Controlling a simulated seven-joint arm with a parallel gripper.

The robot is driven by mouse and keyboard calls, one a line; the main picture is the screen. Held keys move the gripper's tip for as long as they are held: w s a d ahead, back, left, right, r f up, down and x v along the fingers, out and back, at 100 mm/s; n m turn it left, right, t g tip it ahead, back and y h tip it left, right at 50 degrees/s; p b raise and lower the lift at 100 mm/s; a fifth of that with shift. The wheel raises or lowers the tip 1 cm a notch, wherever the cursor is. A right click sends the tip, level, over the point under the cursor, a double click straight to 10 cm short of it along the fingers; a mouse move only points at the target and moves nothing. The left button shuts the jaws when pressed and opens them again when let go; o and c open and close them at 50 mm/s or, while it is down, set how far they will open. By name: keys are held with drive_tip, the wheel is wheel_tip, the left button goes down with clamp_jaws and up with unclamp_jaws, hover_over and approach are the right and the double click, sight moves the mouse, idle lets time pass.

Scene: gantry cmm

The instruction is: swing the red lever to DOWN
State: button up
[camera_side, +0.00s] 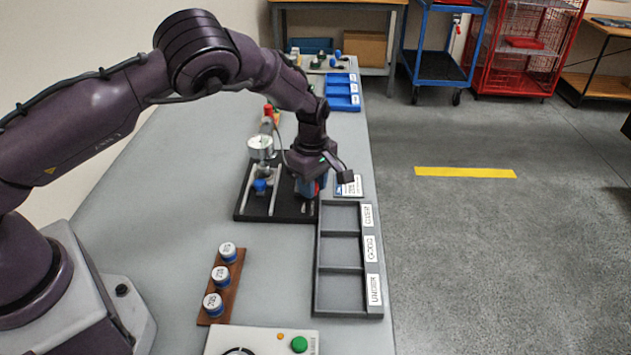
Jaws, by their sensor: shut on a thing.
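My gripper (311,188) is over the right side of a black base plate (245,208), pointing down, with its jaws shut. A small patch of red, the red lever (318,188), shows at the fingers, and the jaws are closed on it. My gripper hides most of the lever, so its angle cannot be told. Pale slots or rails run along the plate. A blue knob (260,186) stands at the plate's left part, apart from my gripper. A small label plate (351,186) lies just right of my gripper; its text is too small to read with certainty.
A round white gauge (260,147) stands behind the plate. A grey three-compartment tray (317,285) is in front right. A brown rack (236,277) holds three labelled cylinders. A panel with a green button (299,344) is nearest. A blue tray (343,93) is at the back.

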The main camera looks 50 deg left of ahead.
drive_tip(key=shift+s+m, duration=0.15)
drive_tip(key=shift+m, duration=0.35)
drive_tip(key=o, duration=0.9)
drive_tip(key=shift+o, duration=0.2)
drive_tip(key=shift+r, duration=0.1)
wheel_tip(320, 180, up, 13)
